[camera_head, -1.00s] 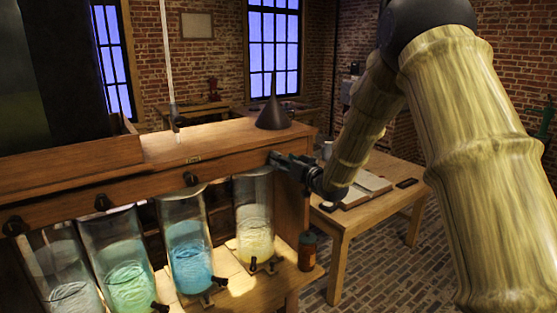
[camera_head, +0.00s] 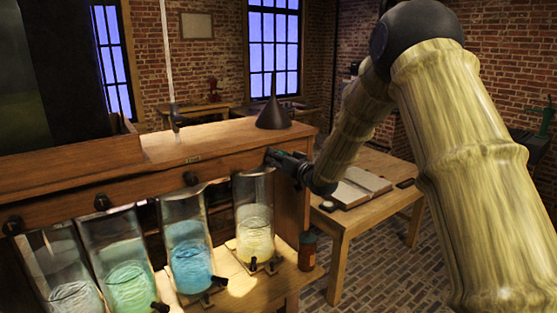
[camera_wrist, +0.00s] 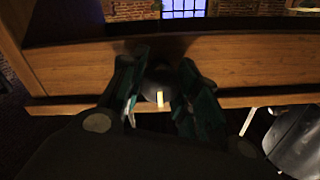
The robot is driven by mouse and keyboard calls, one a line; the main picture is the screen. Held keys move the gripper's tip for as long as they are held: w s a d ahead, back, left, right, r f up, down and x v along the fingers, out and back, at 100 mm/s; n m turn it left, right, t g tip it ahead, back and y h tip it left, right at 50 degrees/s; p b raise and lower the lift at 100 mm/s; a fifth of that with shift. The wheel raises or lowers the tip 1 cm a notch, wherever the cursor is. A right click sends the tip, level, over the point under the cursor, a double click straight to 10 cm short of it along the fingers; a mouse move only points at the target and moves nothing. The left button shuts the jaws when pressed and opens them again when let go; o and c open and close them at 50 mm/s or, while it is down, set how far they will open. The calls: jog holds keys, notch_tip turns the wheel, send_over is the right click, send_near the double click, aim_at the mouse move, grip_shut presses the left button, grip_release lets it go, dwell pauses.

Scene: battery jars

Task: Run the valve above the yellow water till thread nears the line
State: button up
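The jar of yellow water (camera_head: 255,225) is the rightmost glass jar under the wooden beam, with pale yellow water in its lower part. My gripper (camera_head: 272,157) is at the beam's front, just above this jar. In the wrist view, the dark round valve (camera_wrist: 159,85) with a pale mark sits between my gripper's two green-black fingers (camera_wrist: 160,78), which appear closed on its sides. In the head view the gripper hides that valve. A thin pale upright tube (camera_head: 167,50) rises above the beam; no thread or line mark can be made out on it.
Jars of blue (camera_head: 190,262), green (camera_head: 130,285) and clear water (camera_head: 74,295) stand to the left, with dark valves above. A dark cone (camera_head: 273,112) stands on the beam. A brown bottle (camera_head: 307,250) stands right of the yellow jar. A table with an open book (camera_head: 362,187) is behind my arm.

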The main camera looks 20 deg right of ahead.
jog(key=shift+c, duration=1.4)
jog(key=shift+f+n+b, duration=0.25)
jog(key=shift+n+b, duration=0.55)
jog(key=shift+b, duration=0.25)
jog(key=n+b, duration=0.3)
jog(key=n, duration=0.1)
jog(key=shift+b, duration=0.4)
jog(key=shift+r+n+b, duration=0.25)
jog(key=shift+n+b, duration=0.25)
jog(key=shift+n, duration=0.2)
